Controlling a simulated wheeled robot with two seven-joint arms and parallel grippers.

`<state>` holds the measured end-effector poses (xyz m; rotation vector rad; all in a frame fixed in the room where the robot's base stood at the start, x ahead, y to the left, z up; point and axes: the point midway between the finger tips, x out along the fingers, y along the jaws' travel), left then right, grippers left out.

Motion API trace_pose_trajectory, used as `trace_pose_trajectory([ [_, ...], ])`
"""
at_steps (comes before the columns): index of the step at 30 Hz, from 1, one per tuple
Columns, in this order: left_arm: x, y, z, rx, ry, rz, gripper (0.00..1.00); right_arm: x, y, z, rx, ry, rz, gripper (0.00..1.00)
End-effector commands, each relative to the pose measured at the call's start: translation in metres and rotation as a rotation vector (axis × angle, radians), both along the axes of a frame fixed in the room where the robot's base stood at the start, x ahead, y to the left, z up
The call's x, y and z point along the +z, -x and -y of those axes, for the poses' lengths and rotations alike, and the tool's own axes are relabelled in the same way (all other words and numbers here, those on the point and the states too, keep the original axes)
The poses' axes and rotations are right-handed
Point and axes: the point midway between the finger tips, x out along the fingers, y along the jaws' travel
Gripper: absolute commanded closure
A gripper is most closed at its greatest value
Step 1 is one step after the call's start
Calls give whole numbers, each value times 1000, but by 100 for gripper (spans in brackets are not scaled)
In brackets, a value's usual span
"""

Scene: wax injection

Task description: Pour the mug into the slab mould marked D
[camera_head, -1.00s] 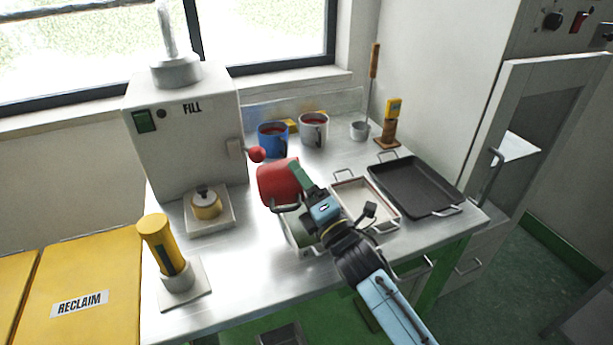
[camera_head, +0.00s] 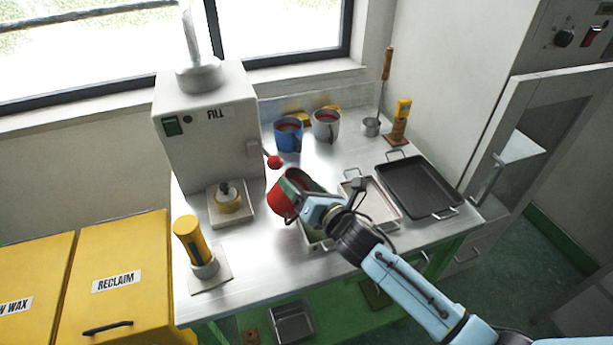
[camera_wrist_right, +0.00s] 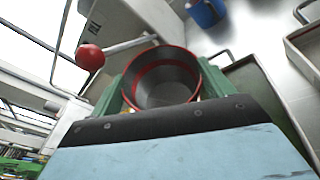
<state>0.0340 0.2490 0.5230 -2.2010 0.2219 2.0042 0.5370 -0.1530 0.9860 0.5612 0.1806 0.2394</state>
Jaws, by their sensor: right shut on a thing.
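My right gripper (camera_head: 298,187) is shut on a red mug (camera_head: 283,198). The mug is tilted above the table, by the left side of a pale green tray-like mould (camera_head: 316,243), which the gripper and arm partly hide. In the right wrist view the mug (camera_wrist_right: 163,78) sits between the green fingers with its round mouth showing; the inside looks dark grey, and I cannot tell how much wax is in it. A cream mould (camera_head: 384,212) and a black tray (camera_head: 418,190) lie to the right. No letter D is readable on any mould. My left gripper is not in view.
The FILL machine (camera_head: 208,125) with its red-knobbed lever (camera_head: 274,162) stands left of the mug. A yellow cylinder (camera_head: 190,240) stands at the front left. Bare table lies between it and the moulds.

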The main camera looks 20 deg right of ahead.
Motion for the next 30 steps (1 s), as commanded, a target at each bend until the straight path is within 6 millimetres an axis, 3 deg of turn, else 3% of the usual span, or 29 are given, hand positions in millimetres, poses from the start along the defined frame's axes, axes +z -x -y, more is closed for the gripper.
trace_pose_trajectory([
  [1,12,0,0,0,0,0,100,7,-1,0,1,26,-5,58],
  [30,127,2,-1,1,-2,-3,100,26,-3,-7,1,513,-136,58],
])
